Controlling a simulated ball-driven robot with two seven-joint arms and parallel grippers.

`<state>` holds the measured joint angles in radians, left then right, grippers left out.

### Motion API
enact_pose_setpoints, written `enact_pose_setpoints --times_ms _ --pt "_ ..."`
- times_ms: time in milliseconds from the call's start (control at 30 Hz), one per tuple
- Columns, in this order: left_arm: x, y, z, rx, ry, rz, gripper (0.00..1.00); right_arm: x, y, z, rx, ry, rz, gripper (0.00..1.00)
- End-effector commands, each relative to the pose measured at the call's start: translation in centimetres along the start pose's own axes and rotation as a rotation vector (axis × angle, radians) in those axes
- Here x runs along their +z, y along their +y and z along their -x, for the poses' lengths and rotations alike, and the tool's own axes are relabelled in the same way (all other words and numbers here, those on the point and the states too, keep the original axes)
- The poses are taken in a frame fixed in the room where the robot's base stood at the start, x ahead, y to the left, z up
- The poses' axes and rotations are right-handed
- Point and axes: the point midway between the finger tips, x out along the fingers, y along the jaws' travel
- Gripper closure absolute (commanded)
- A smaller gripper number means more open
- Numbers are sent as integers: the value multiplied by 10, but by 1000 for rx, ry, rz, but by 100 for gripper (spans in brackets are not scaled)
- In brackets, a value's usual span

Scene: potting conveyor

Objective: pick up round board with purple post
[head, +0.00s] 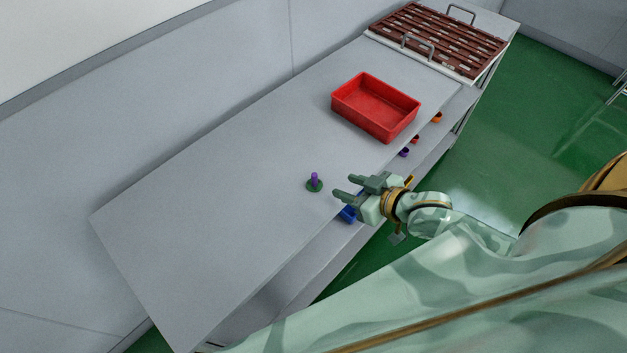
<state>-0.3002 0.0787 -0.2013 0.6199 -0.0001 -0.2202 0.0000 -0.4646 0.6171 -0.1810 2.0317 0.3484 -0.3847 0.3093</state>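The round board with purple post (314,184) stands on the grey table (240,170) near its front edge. Its base is a small green disc and its purple post points up. My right gripper (341,186) is just to the right of it, with its two fingers apart and pointing left toward the board. Nothing is between the fingers, and they do not touch the board. My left gripper is not in view.
An empty red bin (375,105) stands on the table farther back. A brown slotted rack (440,40) with metal handles is at the far end. A blue part (347,215) and other small coloured parts show below the front edge. The table's left part is clear.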

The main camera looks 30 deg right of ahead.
Motion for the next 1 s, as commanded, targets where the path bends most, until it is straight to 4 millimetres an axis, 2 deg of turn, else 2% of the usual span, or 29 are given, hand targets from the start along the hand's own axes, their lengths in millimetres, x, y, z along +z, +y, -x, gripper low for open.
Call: enact_pose_setpoints --times_ms 33,200,467,700,800,1000 --pt "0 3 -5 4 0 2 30 1 0 -16 1 4 -1 61" --pt "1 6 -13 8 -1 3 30 2 0 -54 1 1 -1 61" --pt "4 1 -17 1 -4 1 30 1 -1 -78 0 1 -1 61" --pt "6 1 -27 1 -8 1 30 2 -4 -116 1 0 -1 61" --pt "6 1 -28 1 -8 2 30 1 -4 -123 0 -1 0 61" --pt "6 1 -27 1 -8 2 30 0 -4 -124 0 -1 0 61"
